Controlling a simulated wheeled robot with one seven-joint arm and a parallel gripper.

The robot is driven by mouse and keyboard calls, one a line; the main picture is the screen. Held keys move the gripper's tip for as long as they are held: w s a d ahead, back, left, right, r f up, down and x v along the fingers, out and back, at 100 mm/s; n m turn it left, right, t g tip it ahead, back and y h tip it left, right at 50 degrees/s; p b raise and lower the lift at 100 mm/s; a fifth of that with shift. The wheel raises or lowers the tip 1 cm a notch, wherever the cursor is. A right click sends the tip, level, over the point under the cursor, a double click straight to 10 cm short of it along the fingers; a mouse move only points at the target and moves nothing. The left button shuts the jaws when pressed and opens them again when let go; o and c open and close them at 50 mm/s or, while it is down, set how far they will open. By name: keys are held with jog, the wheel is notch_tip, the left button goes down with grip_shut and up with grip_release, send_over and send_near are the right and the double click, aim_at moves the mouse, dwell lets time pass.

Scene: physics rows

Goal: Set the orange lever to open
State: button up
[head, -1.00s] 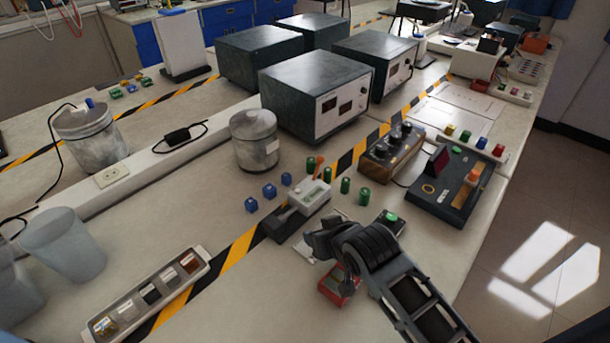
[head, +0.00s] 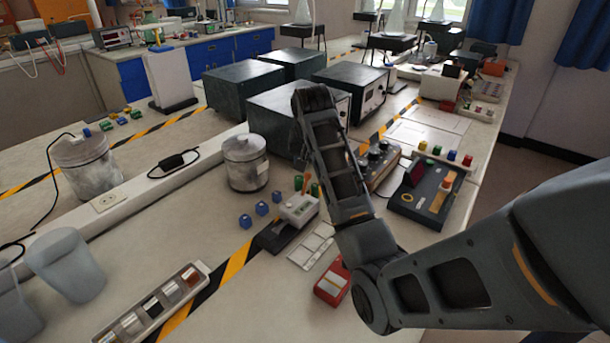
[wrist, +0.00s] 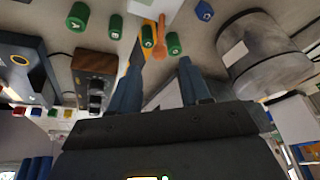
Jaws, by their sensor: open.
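A slim orange lever-like piece (wrist: 160,42) shows in the wrist view, among green cylinders. In the head view, a small orange piece (head: 315,189) shows behind the white box, partly hidden by my arm. In the wrist view, the slim orange piece lines up with the gap between the fingertips; I see no contact.
A knobbed wooden box (head: 382,160) and large dark boxes (head: 270,108) are behind. A red box (head: 332,285) lies in front.

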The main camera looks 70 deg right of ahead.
aim_at(308, 174)
jog(key=x, duration=0.7)
jog(key=shift+d+f+p, duration=0.1)
jog(key=shift+f+p, duration=0.1)
jog(key=shift+p, duration=0.15)
jog(key=shift+c, duration=0.3)
grip_shut()
